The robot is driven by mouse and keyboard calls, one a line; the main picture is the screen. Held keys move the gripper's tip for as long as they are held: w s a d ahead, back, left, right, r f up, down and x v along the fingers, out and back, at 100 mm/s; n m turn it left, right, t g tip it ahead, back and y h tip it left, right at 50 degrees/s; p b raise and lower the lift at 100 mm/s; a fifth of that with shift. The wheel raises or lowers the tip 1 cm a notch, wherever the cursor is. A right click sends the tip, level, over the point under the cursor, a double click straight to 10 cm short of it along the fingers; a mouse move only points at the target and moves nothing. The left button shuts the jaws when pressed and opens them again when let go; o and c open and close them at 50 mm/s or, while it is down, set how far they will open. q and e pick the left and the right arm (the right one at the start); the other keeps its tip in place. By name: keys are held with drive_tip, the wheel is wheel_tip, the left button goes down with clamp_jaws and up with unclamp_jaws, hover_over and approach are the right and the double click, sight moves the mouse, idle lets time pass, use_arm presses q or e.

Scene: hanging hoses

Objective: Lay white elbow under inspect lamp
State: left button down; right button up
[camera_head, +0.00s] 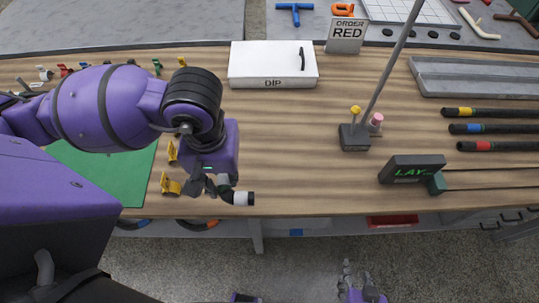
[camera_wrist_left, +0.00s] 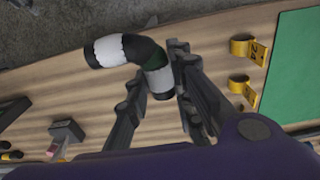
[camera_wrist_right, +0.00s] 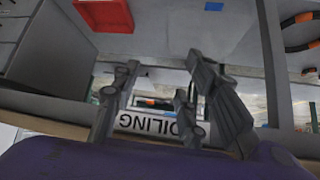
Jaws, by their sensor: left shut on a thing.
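The elbow, black with white bands (camera_head: 242,198), is held at the front edge of the wooden bench. My left gripper (camera_head: 213,187) is shut on one leg of it. In the left wrist view the elbow (camera_wrist_left: 110,50) sticks out beyond the fingers (camera_wrist_left: 170,85), its bend and far white leg free. A slanted grey post rises from a dark base (camera_head: 354,138) to the right; its top is out of view, so I cannot see a lamp head. My right gripper (camera_head: 352,285) is low in front of the bench; its fingers (camera_wrist_right: 160,105) are apart and empty in the right wrist view.
A white DIP box (camera_head: 272,70) stands at the back. A black LAY sign (camera_head: 412,170) stands at the right front, near dark hoses with coloured bands (camera_head: 490,128). Yellow clips (camera_head: 170,185) edge the green mat (camera_head: 125,180). Bare wood lies between box and post.

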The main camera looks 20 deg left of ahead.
use_arm(q)
drive_tip(key=f+b, duration=0.1)
drive_tip(key=w+f, duration=0.1)
drive_tip(key=shift+w+d+f+b, duration=0.15)
drive_tip(key=shift+w+f+b, duration=0.1)
drive_tip(key=shift+f+b, duration=0.1)
drive_tip(key=w+f+b, duration=0.1)
drive_tip(key=w+b, duration=0.2)
hover_over(255, 166)
drive_tip(key=f, duration=0.5)
drive_tip(key=shift+s+f+p, duration=0.1)
drive_tip(key=shift+s+p, duration=0.2)
drive_tip(key=shift+s, duration=0.1)
drive_tip(key=shift+w+d+f, duration=0.1)
drive_tip(key=shift+w+f, duration=0.15)
drive_tip(key=shift+f, duration=0.15)
drive_tip(key=shift+w+f, duration=0.1)
drive_tip(key=shift+f, duration=1.5)
use_arm(e)
drive_tip(key=shift+g, duration=0.3)
drive_tip(key=shift+s+d+f, duration=0.25)
drive_tip(key=shift+s+f, duration=0.1)
drive_tip(key=shift+f, duration=0.5)
drive_tip(key=shift+s+d+f, duration=0.2)
drive_tip(key=shift+s+f, duration=0.15)
drive_tip(key=shift+f, duration=0.55)
drive_tip(key=shift+s+d+f, duration=0.25)
drive_tip(key=shift+s+f, duration=0.1)
drive_tip(key=shift+f, duration=0.5)
